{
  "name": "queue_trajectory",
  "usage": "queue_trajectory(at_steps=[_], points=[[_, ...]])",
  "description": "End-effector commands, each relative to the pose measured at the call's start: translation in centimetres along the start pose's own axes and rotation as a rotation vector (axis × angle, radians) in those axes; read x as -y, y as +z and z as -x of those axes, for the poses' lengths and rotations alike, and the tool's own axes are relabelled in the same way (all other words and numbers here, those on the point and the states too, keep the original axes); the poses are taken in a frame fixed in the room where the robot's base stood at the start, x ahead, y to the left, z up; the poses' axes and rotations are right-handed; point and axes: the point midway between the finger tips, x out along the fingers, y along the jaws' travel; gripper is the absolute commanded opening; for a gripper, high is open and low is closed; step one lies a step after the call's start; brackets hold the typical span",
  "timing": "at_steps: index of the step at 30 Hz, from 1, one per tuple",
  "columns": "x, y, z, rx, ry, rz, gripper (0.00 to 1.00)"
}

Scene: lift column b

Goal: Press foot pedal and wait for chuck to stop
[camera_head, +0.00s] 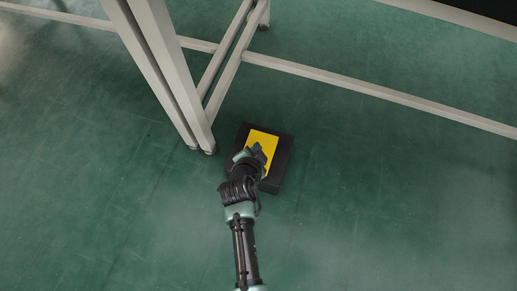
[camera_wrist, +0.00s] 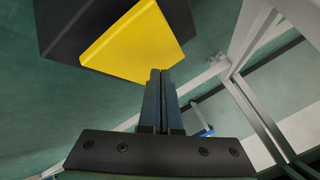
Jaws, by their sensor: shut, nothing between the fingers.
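The foot pedal is a black box (camera_head: 278,166) with a yellow top plate (camera_head: 264,138), lying on the green floor near the middle of the head view. In the wrist view the yellow plate (camera_wrist: 135,45) and the black body (camera_wrist: 75,25) fill the upper left. My gripper (camera_head: 257,150) is over the yellow plate in the head view and hides part of it. In the wrist view its two fingers (camera_wrist: 161,75) are together with nothing between them. The tips reach the plate's near edge in the picture; I cannot tell whether they touch it. The chuck is not in view.
A light grey metal frame leg (camera_head: 172,75) stands on the floor just left of the pedal. A low crossbar (camera_head: 380,95) runs behind the pedal to the right. The green floor (camera_head: 400,220) right of the pedal is clear.

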Motion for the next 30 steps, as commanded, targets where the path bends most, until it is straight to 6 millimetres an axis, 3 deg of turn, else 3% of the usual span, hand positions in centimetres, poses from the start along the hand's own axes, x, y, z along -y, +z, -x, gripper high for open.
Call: queue_trajectory(at_steps=[30], points=[[-0.56,0.56,-0.79,0.0,0.0,0.0,0.0]])
